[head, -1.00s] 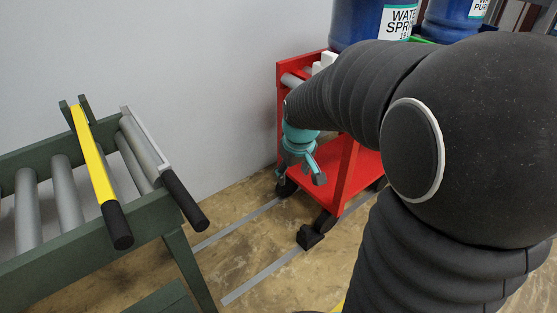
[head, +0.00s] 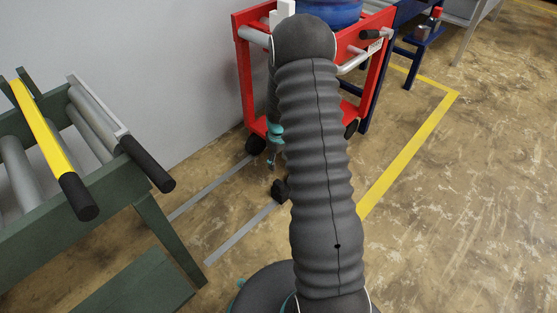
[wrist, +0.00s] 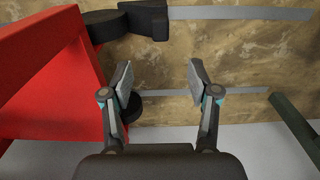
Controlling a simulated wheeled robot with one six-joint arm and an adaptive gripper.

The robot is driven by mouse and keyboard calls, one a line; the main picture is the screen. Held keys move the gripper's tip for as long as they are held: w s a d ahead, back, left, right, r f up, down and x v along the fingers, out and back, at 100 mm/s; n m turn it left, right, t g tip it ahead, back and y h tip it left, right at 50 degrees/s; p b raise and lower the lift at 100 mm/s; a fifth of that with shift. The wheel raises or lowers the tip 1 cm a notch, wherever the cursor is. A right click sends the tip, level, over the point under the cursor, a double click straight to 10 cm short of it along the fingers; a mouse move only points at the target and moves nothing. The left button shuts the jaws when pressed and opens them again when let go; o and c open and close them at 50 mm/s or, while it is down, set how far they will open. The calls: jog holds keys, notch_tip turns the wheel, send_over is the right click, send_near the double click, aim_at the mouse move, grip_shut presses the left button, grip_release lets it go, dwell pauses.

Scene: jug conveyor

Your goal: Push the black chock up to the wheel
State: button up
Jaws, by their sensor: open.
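The black chock (head: 279,188) lies on the floor at the end of a grey line in the head view, partly hidden by my arm. In the wrist view the chock (wrist: 150,19) is at the top, beside a black wheel (wrist: 105,25) of the red cart, with no clear gap between them. Another cart wheel (wrist: 128,109) shows partly behind my left finger; it is also in the head view (head: 256,144). My gripper (wrist: 160,78) is open and empty, its fingers apart above the floor. In the head view my gripper (head: 272,160) is mostly hidden behind my arm.
The red cart (head: 250,85) carries a blue jug (head: 330,12). A green roller conveyor (head: 150,215) stands at the left; its leg (wrist: 296,125) shows at the right of the wrist view. The white wall (head: 150,60) is behind. Floor between conveyor and cart is clear.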

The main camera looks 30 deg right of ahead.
aim_at(278, 182)
jog(key=shift+f, duration=0.1)
notch_tip(278, 182, down, 14)
jog(key=shift+r+b, duration=0.2)
jog(key=shift+b, duration=0.7)
jog(key=shift+c, duration=0.2)
grip_shut()
